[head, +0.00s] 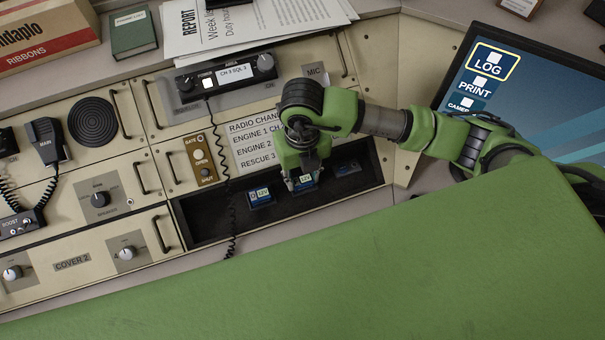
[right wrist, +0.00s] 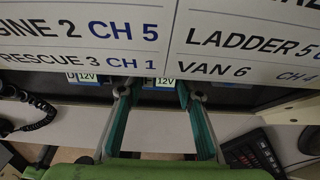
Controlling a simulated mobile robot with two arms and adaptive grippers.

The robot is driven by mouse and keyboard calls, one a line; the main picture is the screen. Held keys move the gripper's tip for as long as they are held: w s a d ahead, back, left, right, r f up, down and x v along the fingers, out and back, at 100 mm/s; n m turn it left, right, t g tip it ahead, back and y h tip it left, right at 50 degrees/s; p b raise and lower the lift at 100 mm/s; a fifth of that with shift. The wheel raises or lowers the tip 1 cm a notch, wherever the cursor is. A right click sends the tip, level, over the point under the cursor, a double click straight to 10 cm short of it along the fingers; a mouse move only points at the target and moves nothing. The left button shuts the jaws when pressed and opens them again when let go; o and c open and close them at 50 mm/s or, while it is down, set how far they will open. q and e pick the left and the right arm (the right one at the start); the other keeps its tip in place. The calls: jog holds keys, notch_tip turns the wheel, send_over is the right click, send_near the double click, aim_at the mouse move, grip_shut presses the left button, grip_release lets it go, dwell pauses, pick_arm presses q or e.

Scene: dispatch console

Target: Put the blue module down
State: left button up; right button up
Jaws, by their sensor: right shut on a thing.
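My right gripper (head: 302,180) points down at the dark open bay (head: 215,227) in the console front. It is shut on a small blue module (head: 307,185) with a pale 12V label. In the right wrist view, the teal fingers stand either side of this module (right wrist: 165,83), partly hidden behind the channel board. The module is at the middle of the bay; I cannot tell whether it touches the floor. A second blue module (head: 260,198) sits to its left in the bay, and a darker one (head: 347,168) to its right. My left gripper is not in view.
The channel list board (head: 258,147) stands right behind the bay. A coiled black cord (head: 229,200) hangs across the bay's left part. The gate switch panel (head: 201,160) is left of the board. A monitor (head: 530,85) stands at the right.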

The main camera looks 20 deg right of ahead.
aim_at(302, 179)
jog(key=o, duration=1.2)
jog(key=shift+f, duration=0.1)
jog(key=shift+o, duration=0.2)
notch_tip(302, 179, up, 12)
jog(key=shift+r+b, duration=0.2)
jog(key=shift+b, duration=0.25)
